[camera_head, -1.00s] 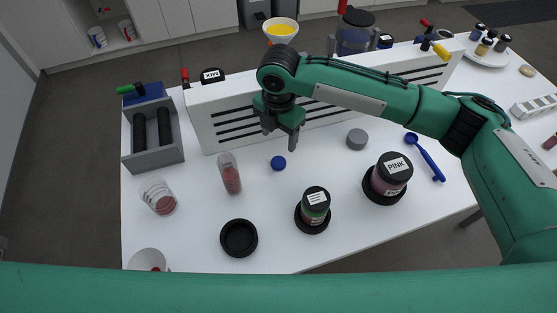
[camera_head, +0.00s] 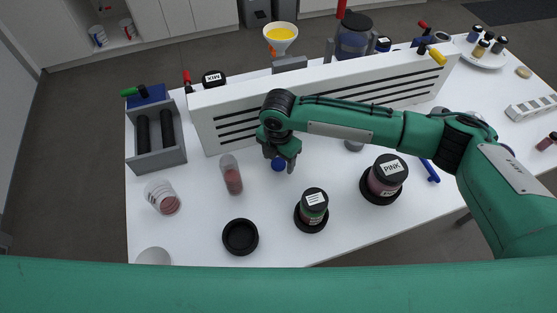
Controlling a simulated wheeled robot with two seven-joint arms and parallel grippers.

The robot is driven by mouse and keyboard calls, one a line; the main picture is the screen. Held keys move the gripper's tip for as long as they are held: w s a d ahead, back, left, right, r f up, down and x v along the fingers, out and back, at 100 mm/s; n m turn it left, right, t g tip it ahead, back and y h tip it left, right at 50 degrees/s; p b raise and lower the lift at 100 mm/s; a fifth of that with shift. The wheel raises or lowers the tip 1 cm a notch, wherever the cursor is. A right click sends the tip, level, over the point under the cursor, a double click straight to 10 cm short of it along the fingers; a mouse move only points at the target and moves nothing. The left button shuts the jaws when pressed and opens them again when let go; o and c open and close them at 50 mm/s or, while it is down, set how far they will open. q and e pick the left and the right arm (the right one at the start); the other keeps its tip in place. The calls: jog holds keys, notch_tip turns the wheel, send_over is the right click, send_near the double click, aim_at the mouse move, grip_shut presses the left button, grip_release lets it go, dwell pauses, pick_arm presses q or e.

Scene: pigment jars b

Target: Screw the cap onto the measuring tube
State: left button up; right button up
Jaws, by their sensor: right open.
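The measuring tube (camera_head: 231,176) stands on the white table, clear with reddish powder in it and no cap on its top. The small blue cap (camera_head: 278,165) lies on the table just to the right of the tube. My right gripper (camera_head: 279,168) is open and low over the cap, with its fingers around it. The fingers partly hide the cap, and I cannot tell whether they touch it. My left gripper is out of view.
A slotted white panel (camera_head: 225,108) stands behind the gripper. A jar with a striped label (camera_head: 314,200), the PINK jar (camera_head: 386,174) and an empty black holder (camera_head: 240,237) stand in front. A clear cup (camera_head: 161,196) and a grey roller box (camera_head: 155,160) are at left.

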aim_at(279, 163)
jog(key=shift+f, duration=0.35)
jog(key=c, duration=1.1)
jog(key=shift+o, duration=0.2)
jog(key=shift+r, duration=0.15)
notch_tip(279, 163, up, 20)
jog(key=b, duration=0.4)
